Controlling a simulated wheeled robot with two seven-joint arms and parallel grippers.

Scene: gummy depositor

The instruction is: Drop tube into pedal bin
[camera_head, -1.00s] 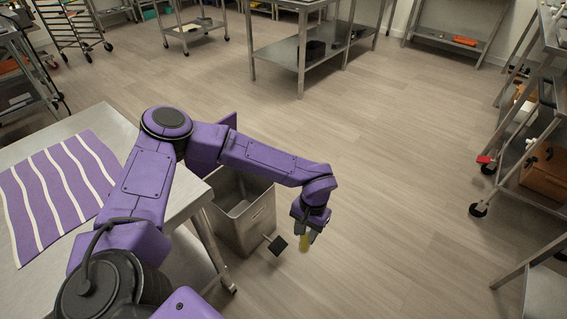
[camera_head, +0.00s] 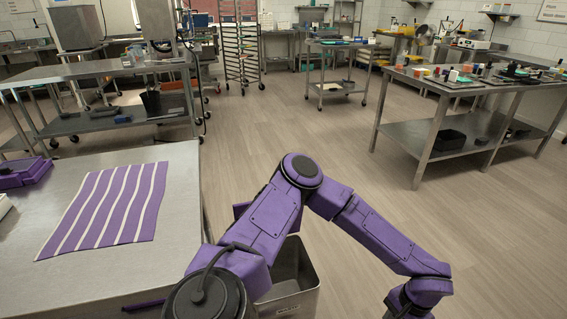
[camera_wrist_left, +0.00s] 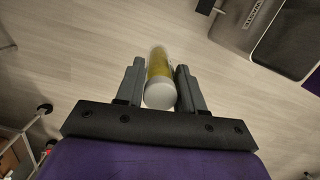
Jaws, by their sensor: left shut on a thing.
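My left gripper (camera_wrist_left: 160,85) is shut on a tube (camera_wrist_left: 159,65) with a yellow body and whitish ends, seen between the fingers in the left wrist view. The floor lies below it. The grey metal pedal bin (camera_head: 309,301) stands on the floor beside the table, partly hidden behind my left arm and cut by the bottom edge of the head view. Its top is open. In the left wrist view the bin (camera_wrist_left: 238,28) is at the upper right, apart from the tube, with a black pedal (camera_wrist_left: 205,6) near it. The left fingers are below the head view. My right gripper is not in view.
A steel table (camera_head: 185,240) with a purple striped cloth (camera_head: 110,205) is at the left. A steel workbench (camera_head: 440,130) loaded with small items stands at the right. A wheeled rack (camera_head: 240,50) and trolley (camera_head: 335,75) are farther back. The floor between is clear.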

